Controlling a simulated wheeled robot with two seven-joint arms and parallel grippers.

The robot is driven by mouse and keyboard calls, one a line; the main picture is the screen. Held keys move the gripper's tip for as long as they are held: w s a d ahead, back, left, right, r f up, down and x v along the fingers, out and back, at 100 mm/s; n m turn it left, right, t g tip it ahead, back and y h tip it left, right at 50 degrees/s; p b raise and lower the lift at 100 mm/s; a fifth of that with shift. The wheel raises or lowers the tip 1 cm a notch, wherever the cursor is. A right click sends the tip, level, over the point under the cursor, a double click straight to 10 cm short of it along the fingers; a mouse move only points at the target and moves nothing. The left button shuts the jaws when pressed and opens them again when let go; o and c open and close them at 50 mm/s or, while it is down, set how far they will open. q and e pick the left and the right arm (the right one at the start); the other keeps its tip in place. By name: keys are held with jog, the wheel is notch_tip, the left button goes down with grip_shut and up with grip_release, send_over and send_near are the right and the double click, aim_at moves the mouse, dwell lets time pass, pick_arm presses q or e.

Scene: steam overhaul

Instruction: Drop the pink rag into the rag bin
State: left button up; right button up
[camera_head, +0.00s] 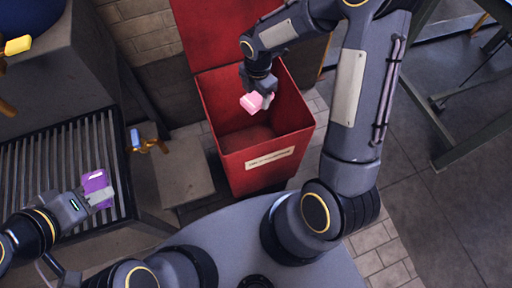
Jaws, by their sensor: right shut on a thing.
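The pink rag (251,103) is a small pale pink piece above the open red rag bin (264,160). My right gripper (263,97) is shut on it and holds it over the bin's mouth, inside the outline of the rim as seen from above. The bin's lid (215,35) stands open at the back, and a pale label is on its front. My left gripper (101,196) is at the left, over the slatted rack beside a purple item (96,182). I cannot tell whether its fingers are open or touching that item.
A slatted metal rack (40,165) fills the left side. A grey block (183,176) stands between rack and bin. A brass fitting with a blue handle (136,138) is at the rack's edge. A metal-legged bench (448,152) stands right; floor (425,215) there is clear.

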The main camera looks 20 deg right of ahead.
jog(key=o, duration=1)
jog(key=shift+r, duration=0.15)
notch_tip(320, 180, up, 8)
jog(key=shift+f+p, duration=0.2)
jog(key=shift+p, duration=0.3)
